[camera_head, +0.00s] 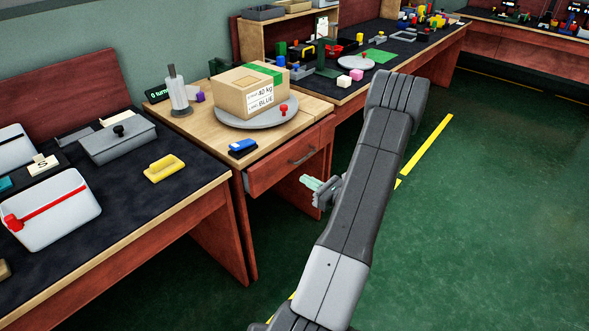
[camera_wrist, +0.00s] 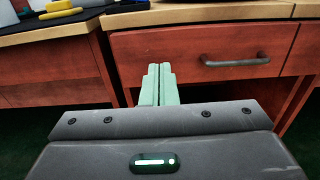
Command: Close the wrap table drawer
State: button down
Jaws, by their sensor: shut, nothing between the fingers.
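The wrap table (camera_head: 318,107) has a light wooden top and a red-brown drawer (camera_head: 270,174) under it. The drawer's front seems to stand slightly out from the table; how far is hard to tell. Its dark bar handle (camera_head: 302,157) also shows in the wrist view (camera_wrist: 235,61), right of my fingers. My gripper (camera_head: 306,183) is shut and empty, with pale green fingers pointing toward the table. In the wrist view the fingertips (camera_wrist: 160,67) overlap the left part of the drawer front (camera_wrist: 190,50). I cannot tell whether they touch it.
On the wrap table are a cardboard box (camera_head: 250,91) on a round grey turntable (camera_head: 230,121), a blue stapler-like item (camera_head: 242,148) and a grey post (camera_head: 179,92). A dark-topped table (camera_head: 110,206) adjoins at left. The green floor (camera_head: 480,220) at right is clear.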

aim_at(273, 161)
jog(key=x, duration=1.2)
jog(key=shift+w+a, duration=0.1)
jog(key=shift+a, duration=0.1)
jog(key=shift+a, duration=0.1)
jog(key=b+x, duration=0.1)
jog(key=x, duration=0.3)
jog(key=shift+w+a+b, duration=0.25)
jog(key=shift+b, duration=0.05)
jog(key=shift+d+r, duration=0.1)
jog(key=shift+r, duration=0.05)
jog(key=shift+s+d, duration=0.15)
jog(key=shift+d, duration=0.15)
jog(key=v, duration=1.3)
jog(key=shift+s+d, duration=0.25)
jog(key=shift+s, duration=0.05)
jog(key=shift+a, duration=0.1)
